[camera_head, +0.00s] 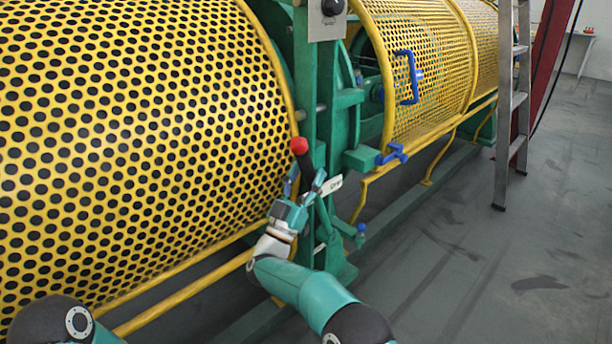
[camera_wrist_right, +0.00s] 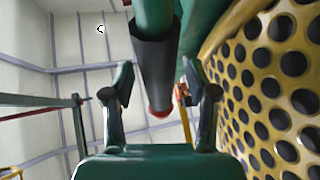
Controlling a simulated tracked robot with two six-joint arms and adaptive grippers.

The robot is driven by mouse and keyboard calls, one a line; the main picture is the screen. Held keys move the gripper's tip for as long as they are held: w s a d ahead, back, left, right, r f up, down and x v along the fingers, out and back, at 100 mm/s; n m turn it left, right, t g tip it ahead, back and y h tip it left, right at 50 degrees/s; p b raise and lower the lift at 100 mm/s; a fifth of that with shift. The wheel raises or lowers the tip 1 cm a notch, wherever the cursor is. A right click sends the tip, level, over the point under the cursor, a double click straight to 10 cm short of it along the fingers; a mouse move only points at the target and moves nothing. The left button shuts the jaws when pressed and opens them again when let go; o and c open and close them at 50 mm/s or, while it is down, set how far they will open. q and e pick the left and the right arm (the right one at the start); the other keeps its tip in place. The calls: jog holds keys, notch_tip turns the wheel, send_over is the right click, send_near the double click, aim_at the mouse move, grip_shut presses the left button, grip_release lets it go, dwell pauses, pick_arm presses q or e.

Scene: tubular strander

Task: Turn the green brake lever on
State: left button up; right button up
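The brake lever has a red knob (camera_head: 299,146) and a black grip, and stands at the green machine frame in the middle of the head view. My right gripper (camera_head: 304,188) is at the lever just below the knob. In the right wrist view the green lever with its black grip (camera_wrist_right: 154,62) runs between the two fingers, with gaps showing on both sides. The right gripper (camera_wrist_right: 158,80) is open there and not closed on the grip. My left gripper is not in view.
A small white label (camera_head: 331,185) with dark lettering sits right of the lever. Yellow perforated guards (camera_head: 130,130) fill the left. Blue handles (camera_head: 409,78) are on the machine. A ladder (camera_head: 510,100) stands at the right, with clear grey floor (camera_head: 480,270) in front.

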jog(key=v, duration=1.2)
jog(key=shift+a, duration=0.1)
